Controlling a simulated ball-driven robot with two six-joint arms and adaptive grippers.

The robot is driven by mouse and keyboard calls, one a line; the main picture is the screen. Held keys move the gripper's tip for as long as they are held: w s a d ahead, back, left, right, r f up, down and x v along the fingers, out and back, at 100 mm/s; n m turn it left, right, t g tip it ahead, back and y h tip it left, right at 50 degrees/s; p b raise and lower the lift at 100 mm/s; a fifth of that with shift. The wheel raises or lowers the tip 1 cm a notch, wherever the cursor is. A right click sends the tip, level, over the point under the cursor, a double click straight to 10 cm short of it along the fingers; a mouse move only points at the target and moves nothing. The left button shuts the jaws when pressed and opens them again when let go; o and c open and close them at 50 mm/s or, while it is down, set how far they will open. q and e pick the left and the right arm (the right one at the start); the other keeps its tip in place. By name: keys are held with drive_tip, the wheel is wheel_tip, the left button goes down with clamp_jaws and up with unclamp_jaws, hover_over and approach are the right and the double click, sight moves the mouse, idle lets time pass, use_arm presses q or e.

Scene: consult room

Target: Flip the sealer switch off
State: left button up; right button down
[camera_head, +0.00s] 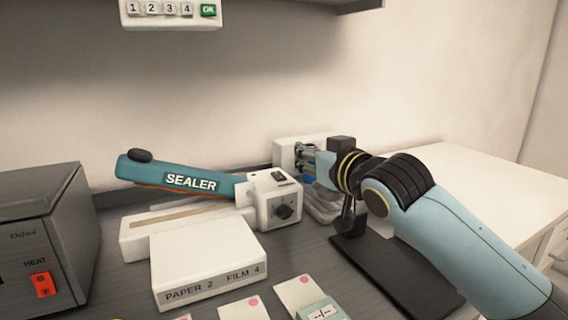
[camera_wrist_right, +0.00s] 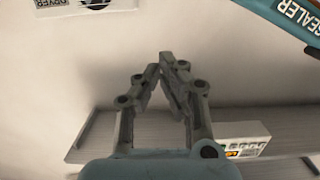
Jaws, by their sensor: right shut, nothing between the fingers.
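The sealer (camera_head: 190,178) has a raised teal arm over a white base. Its white control box (camera_head: 258,205) carries a dark switch (camera_head: 279,177) on top and a black dial (camera_head: 284,211) on the front. I cannot tell which way the switch is set. My right gripper (camera_head: 303,152) is shut and empty, behind and to the right of the control box and above the counter. In the right wrist view my right gripper's fingers (camera_wrist_right: 165,66) meet at the tips, with the sealer's teal arm (camera_wrist_right: 290,15) at the upper right. My left gripper is not in view.
A white box (camera_head: 285,153) stands behind the right gripper, partly hidden. A grey heater unit (camera_head: 45,240) with a red switch stands at the left. A white block labelled paper and film (camera_head: 208,262) and several cards lie in front. A dark stand (camera_head: 390,270) is below my right arm.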

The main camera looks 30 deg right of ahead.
hover_over(284, 176)
drive_tip(key=s, duration=0.1)
drive_tip(key=shift+f, duration=0.5)
drive_tip(key=shift+w+f, duration=0.2)
drive_tip(key=shift+f, duration=0.4)
drive_tip(key=shift+w+f, duration=0.2)
drive_tip(key=shift+f, duration=1.25)
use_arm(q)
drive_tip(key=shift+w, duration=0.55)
